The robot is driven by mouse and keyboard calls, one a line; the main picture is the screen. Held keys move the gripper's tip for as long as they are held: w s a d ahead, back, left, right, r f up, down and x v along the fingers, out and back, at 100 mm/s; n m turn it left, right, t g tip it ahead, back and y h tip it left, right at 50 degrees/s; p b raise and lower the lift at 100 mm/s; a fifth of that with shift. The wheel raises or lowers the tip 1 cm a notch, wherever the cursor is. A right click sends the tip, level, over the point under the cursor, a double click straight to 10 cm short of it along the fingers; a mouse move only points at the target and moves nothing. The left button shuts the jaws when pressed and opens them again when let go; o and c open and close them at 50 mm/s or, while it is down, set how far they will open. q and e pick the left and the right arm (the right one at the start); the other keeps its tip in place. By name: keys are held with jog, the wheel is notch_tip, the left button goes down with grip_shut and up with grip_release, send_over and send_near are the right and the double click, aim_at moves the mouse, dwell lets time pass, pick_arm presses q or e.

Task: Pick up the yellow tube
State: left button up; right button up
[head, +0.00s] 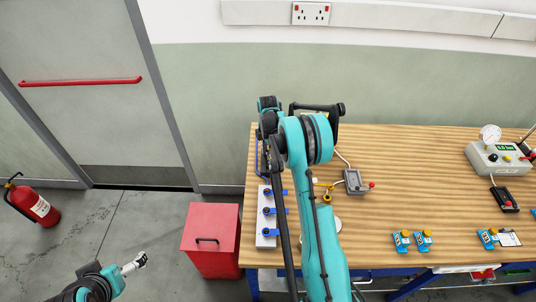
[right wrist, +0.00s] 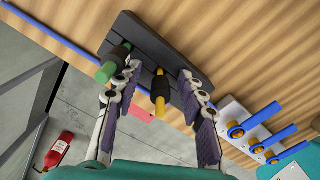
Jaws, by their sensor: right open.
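The yellow tube (right wrist: 160,94), with a black band around it, stands out of a black rack (right wrist: 187,62) in the right wrist view. A green tube (right wrist: 112,66) with a black band is in the same rack to its left. My right gripper (right wrist: 160,76) is open, its two purple-padded fingers on either side of the yellow tube, with visible gaps. In the head view my right arm hides the tubes. My left gripper (head: 135,263) is low at the left in the head view, away from the table; its jaw opening is too small to tell.
A white strip with blue-handled valves (head: 267,212) lies on the wooden table (head: 420,165) near its left edge. A grey box (head: 355,182) is right of my arm. A red bin (head: 212,222) stands beside the table. Blue clips (head: 402,241) lie at the front.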

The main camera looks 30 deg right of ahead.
jog(key=shift+r, duration=0.1)
jog(key=c, duration=0.9)
jog(key=shift+o, duration=0.2)
